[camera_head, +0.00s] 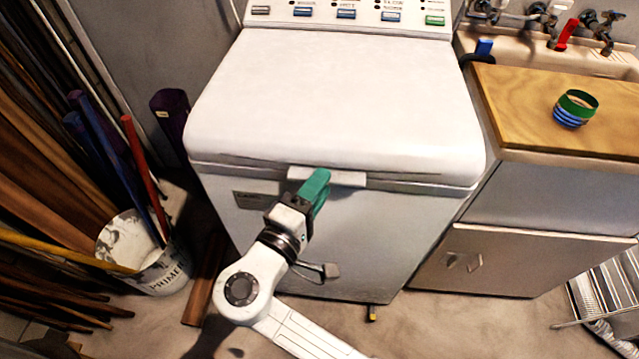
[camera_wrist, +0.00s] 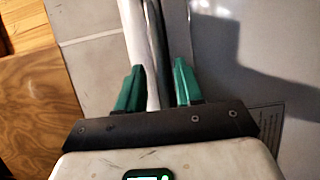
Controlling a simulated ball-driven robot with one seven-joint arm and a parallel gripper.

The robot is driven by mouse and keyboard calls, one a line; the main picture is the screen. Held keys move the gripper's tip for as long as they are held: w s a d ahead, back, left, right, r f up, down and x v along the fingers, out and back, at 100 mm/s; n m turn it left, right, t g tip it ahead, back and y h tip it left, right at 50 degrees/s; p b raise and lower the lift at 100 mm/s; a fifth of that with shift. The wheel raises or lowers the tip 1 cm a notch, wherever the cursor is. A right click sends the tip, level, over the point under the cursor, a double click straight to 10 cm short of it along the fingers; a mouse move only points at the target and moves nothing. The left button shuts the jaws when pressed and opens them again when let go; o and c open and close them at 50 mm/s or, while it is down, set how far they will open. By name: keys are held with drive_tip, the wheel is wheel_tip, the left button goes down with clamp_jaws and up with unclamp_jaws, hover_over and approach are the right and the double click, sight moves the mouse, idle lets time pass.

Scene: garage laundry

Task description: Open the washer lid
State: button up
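The white washer (camera_head: 335,110) stands in the middle of the head view with its lid (camera_head: 340,85) down flat. A white handle lip (camera_head: 345,178) sticks out at the middle of the lid's front edge. My gripper (camera_head: 316,184), with green fingers, is at the left part of this lip and hides some of it. In the wrist view my gripper (camera_wrist: 158,88) is open, with a gap between its fingers. A white strip (camera_wrist: 137,45), which looks like the lip, runs between them, close to the left finger. I cannot tell whether they touch.
At left stand a paint bucket (camera_head: 150,255) and stacked boards (camera_head: 40,190). The floor before the washer has some free room.

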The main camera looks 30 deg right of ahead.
drive_tip(key=shift+w+d, duration=0.2)
drive_tip(key=shift+d, duration=0.15)
drive_tip(key=shift+c, duration=0.3)
clamp_jaws()
idle(1.0)
